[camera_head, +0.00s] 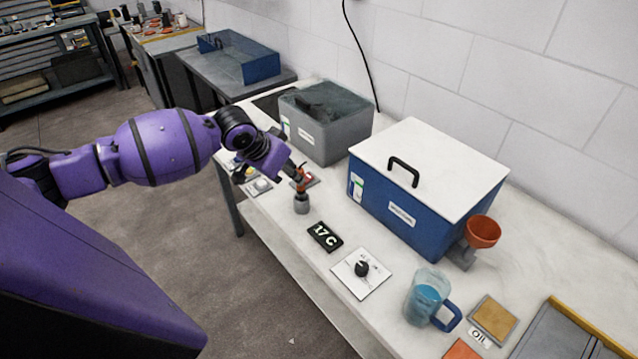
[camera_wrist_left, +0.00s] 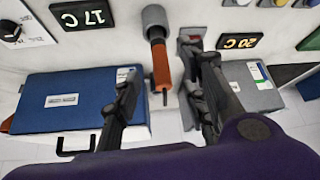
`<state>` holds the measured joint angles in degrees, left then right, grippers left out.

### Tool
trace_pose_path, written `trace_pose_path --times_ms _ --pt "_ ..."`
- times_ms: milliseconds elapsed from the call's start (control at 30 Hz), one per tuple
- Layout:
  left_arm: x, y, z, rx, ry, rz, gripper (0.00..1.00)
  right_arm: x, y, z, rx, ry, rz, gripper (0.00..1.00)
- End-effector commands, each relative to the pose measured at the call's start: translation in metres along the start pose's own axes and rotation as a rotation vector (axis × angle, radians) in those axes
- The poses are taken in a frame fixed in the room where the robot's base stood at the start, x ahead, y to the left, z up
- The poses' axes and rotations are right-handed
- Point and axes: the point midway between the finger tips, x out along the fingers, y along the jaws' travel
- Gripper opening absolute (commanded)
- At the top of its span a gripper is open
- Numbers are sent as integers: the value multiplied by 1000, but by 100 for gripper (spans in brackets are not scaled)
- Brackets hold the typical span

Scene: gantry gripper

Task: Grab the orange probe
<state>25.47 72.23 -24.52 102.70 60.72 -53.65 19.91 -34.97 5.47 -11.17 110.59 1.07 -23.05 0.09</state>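The orange probe (camera_wrist_left: 161,66) stands in a grey round holder (camera_wrist_left: 154,20) on the bench. In the head view the holder (camera_head: 302,204) is clear, and a little of the orange probe (camera_head: 300,184) shows above it, close under my gripper. My left gripper (camera_wrist_left: 164,62) is open, with its two dark fingers spread on either side of the probe in the wrist view. In the head view my left gripper (camera_head: 296,172) is just above the probe. I cannot tell whether a finger touches it. My right gripper is not in view.
A blue box with a white lid (camera_head: 425,165) and a grey box (camera_head: 325,125) stand behind. A 17 C display (camera_head: 325,237), a knob plate (camera_head: 361,273) and a blue-filled jug (camera_head: 428,298) are along the front. An orange funnel (camera_head: 482,232) is at the blue box's right.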

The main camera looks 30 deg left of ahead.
Motion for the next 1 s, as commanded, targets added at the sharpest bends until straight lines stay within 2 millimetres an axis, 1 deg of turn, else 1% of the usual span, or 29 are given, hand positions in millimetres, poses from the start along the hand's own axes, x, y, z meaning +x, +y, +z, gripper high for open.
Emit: trace_pose_path --times_ms 100,233,367,500,600,800,1000 --pt "16 2 -1 0 2 3 39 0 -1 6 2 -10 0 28" --pt "29 2 -5 0 5 3 39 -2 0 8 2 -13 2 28" --pt "49 1 -11 1 6 3 39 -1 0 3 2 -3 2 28" --pt "66 1 -10 3 5 1 39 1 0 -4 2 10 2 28" --pt "70 1 -10 5 6 2 39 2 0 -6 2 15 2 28" --pt "70 1 -11 5 7 1 39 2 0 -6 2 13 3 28" --pt "70 1 -10 5 7 1 13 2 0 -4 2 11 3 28"
